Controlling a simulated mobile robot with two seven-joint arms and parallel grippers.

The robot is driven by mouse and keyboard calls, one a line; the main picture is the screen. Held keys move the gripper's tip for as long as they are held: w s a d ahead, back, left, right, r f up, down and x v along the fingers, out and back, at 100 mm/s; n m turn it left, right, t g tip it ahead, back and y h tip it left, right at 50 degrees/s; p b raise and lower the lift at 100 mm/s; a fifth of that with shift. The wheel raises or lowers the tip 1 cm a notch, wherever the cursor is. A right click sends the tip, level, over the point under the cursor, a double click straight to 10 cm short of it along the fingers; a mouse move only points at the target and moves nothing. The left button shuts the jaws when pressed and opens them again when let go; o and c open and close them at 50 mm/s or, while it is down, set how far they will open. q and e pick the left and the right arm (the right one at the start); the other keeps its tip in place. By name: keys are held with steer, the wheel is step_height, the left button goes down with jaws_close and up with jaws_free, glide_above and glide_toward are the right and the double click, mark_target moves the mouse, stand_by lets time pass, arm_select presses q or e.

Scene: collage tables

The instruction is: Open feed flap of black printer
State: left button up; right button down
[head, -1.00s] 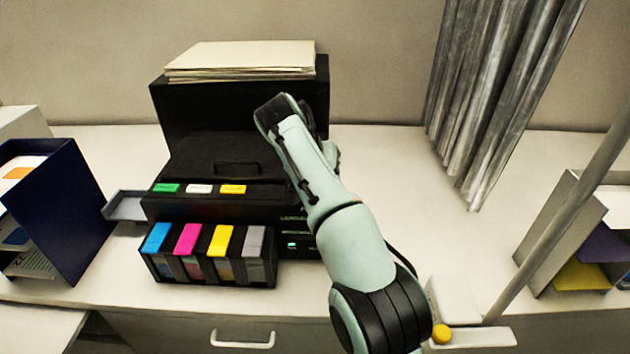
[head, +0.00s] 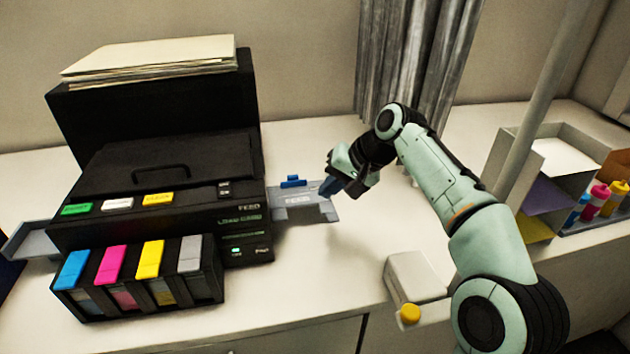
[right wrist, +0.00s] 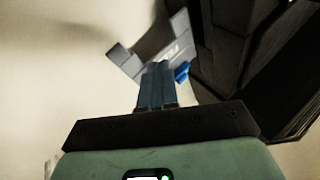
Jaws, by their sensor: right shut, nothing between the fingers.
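The black printer (head: 165,180) stands on the white counter, at the left in the head view. A grey flap (head: 310,207) with a blue tab (head: 293,181) and lettering too small to read surely sticks out flat from its right side. My right gripper (head: 329,187) is shut and empty at the flap's outer right end; I cannot tell whether it touches. In the right wrist view, the shut fingers (right wrist: 157,85) overlap the grey flap (right wrist: 168,58), with the blue tab (right wrist: 182,72) just right of them. My left gripper is out of view.
Ink tanks (head: 140,280) project at the printer's front, and paper (head: 150,60) lies on top. Another grey tray (head: 32,241) is on its left side. A grey curtain (head: 415,60) hangs behind. Bare counter lies around the flap.

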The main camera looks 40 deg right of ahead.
mark_target(337, 219)
steer(key=shift+t+y, duration=0.4)
steer(key=shift+y, duration=0.2)
steer(key=shift+s+d+f+b, duration=0.3)
steer(key=shift+d+f+b, duration=0.2)
steer(key=shift+f, duration=0.75)
steer(key=shift+s+d+f+b, duration=0.35)
steer(key=shift+d+f, duration=0.1)
steer(key=shift+f, duration=0.8)
steer(key=shift+s+d+f+b, duration=0.3)
steer(key=shift+d+f+b, duration=0.2)
steer(key=shift+f, duration=0.75)
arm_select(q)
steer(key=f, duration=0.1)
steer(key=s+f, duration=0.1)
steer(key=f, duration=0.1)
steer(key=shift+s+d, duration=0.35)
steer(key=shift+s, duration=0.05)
arm_select(e)
steer(key=shift+f, duration=0.2)
